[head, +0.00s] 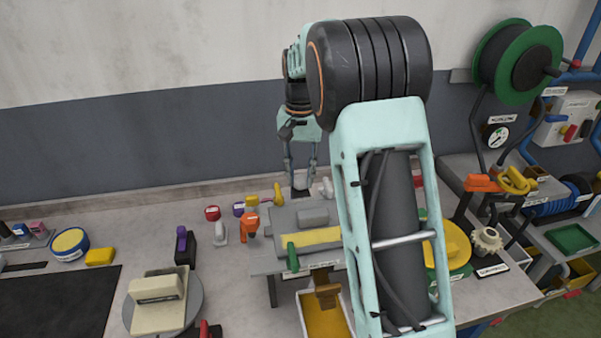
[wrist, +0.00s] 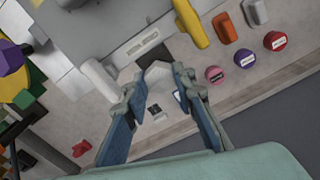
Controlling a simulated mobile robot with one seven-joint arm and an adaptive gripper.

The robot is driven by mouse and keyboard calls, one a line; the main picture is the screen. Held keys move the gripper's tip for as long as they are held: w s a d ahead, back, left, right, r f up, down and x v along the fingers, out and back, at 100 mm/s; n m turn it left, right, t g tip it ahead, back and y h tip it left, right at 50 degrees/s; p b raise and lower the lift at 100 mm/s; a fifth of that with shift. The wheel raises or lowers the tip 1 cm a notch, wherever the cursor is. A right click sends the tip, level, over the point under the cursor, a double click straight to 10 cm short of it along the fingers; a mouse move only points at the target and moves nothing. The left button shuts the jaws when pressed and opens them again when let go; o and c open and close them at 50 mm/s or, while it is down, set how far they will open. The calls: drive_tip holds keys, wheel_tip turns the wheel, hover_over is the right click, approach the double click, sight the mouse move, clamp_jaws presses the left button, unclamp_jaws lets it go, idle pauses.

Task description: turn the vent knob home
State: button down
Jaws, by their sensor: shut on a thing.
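My gripper (head: 302,184) points down behind the grey machine at the back of the bench. In the wrist view my gripper (wrist: 160,80) has its two blue-grey fingers closed on a pale grey-white knob (wrist: 159,72), with a fingertip on each side. This fits the vent knob, but I cannot read a label that names it. A dark plate with small pale markings (wrist: 157,112) lies just beside it. The fingers hide part of the knob's sides. In the head view the knob is too small to make out.
A yellow handle (head: 278,192) stands left of the gripper. The grey machine (head: 268,262) is in front. The wall rises close behind the bench.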

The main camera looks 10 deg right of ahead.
sight(301, 179)
drive_tip(key=shift+r+m, duration=0.1)
drive_tip(key=shift+m, duration=0.6)
drive_tip(key=shift+w, duration=0.1)
drive_tip(key=c, duration=1.6)
unclamp_jaws()
wheel_tip(301, 179, up, 12)
